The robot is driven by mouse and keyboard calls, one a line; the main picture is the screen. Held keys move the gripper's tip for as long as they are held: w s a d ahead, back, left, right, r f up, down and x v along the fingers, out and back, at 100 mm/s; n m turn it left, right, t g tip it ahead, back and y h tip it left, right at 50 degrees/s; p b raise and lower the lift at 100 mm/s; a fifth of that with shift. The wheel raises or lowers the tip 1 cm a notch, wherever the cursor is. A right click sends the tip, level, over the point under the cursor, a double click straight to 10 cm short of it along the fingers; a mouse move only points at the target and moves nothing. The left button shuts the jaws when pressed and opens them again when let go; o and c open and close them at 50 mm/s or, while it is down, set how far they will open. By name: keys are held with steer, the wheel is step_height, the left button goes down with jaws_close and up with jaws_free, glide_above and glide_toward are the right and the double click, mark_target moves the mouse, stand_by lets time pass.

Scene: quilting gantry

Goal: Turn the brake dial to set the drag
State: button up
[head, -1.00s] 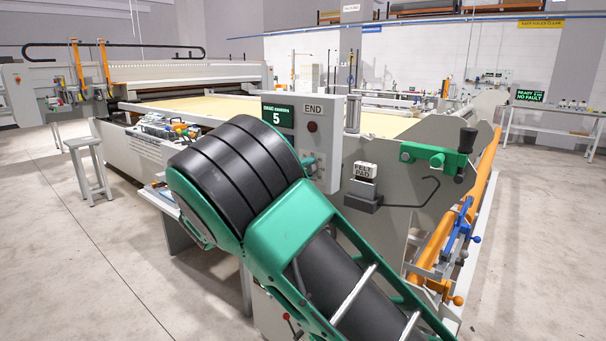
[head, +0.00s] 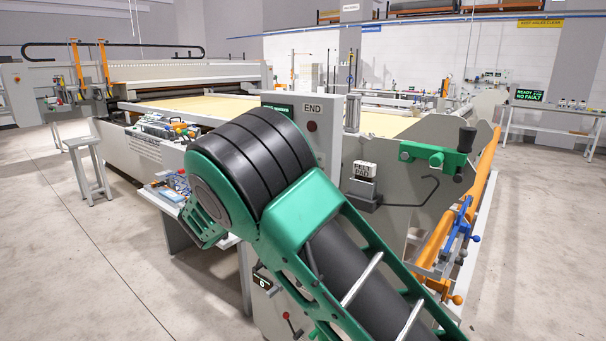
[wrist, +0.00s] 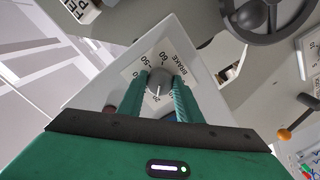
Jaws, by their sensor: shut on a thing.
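In the wrist view the brake dial (wrist: 160,78) is a grey round knob with a white pointer line. It sits on a pale plate (wrist: 137,68) printed with BRAKE and a ring of numbers. My gripper (wrist: 159,84) has its two green fingers on either side of the knob and is shut on it. The pointer line faces the lower part of the picture, near the mark 20. In the head view my arm hides the dial and my gripper. My arm also covers most of the green drag display (head: 277,108) on the grey END box (head: 328,130).
A dark handwheel (wrist: 268,18) lies up and right of the dial in the wrist view. In the head view, the felt pad block (head: 364,171), a green clamp (head: 435,157) and an orange roller (head: 440,240) are to the right. A stool (head: 88,165) stands left on open floor.

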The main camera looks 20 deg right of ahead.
steer(key=shift+f, duration=0.35)
steer(key=o, duration=1)
steer(key=shift+w+a, duration=0.1)
steer(key=shift+o, duration=0.2)
steer(key=shift+r, duration=0.15)
steer(key=v, duration=1)
steer(key=shift+s+a, duration=0.2)
steer(key=shift+a, duration=0.05)
